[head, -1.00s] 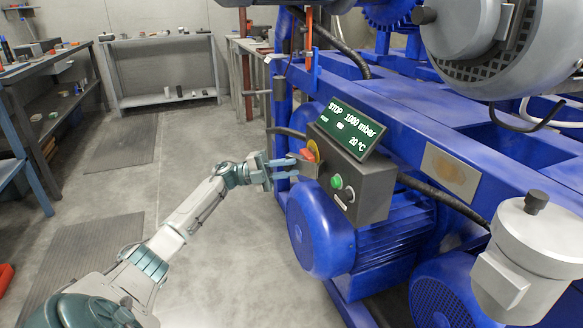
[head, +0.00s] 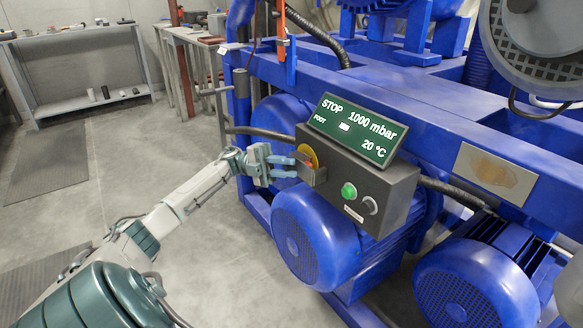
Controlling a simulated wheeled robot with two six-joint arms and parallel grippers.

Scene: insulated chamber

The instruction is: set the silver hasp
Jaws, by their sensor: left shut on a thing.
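The silver hasp (head: 319,177) is a small grey-brown metal plate at the left end of the dark control box (head: 372,190). It sits in front of a yellow disc (head: 307,152) with a red switch handle, of which only a small part shows. My left gripper (head: 293,167) comes in from the left, its blue fingers shut on the hasp's left side. The exact grip is small and partly hidden. My right gripper is not in view.
The box carries a display (head: 360,130) reading STOP, 1000 mbar, 20 °C, plus a green button (head: 349,191) and a grey knob (head: 370,205). Blue motors (head: 318,238) and frame beams surround it. Open concrete floor (head: 150,150) lies left, with a shelf table (head: 85,70) behind.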

